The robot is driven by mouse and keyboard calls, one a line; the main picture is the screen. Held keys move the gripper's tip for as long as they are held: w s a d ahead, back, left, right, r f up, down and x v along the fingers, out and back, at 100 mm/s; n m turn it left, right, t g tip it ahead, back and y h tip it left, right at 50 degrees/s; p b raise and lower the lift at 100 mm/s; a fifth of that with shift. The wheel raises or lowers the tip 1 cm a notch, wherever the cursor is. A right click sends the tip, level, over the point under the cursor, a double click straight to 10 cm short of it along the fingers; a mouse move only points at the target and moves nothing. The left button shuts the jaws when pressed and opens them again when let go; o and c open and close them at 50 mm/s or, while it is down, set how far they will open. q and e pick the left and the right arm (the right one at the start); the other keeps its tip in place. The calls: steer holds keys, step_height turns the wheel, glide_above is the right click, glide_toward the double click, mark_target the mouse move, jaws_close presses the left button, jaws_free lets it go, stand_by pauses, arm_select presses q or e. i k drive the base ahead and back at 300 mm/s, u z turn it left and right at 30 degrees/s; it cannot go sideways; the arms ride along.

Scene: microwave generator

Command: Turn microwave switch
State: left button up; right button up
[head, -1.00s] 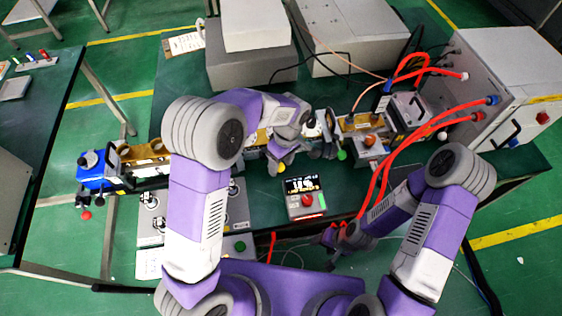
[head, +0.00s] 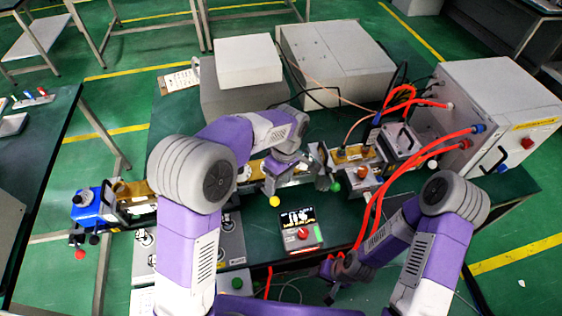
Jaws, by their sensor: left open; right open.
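The small control box (head: 300,241) with a lit display and a red knob (head: 303,233) sits near the front edge of the green table. A white cabinet (head: 485,110) with a red button (head: 527,143) stands at the right. I cannot tell which control is the microwave switch. My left gripper (head: 270,183) is open, above the metal waveguide line (head: 300,172), up and left of the control box and apart from it. A yellow ball (head: 274,201) shows just below it. My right gripper (head: 336,281) is open and low, in front of the table edge, partly hidden by its arm.
Red hoses (head: 379,195) run from the cabinet down past the right of the control box. A switch panel (head: 231,238) lies left of it, partly behind my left arm. Grey boxes (head: 338,62) stand at the back. Table around the control box is mostly clear.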

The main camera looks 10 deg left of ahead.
mark_target(303, 233)
steer(key=k, duration=1)
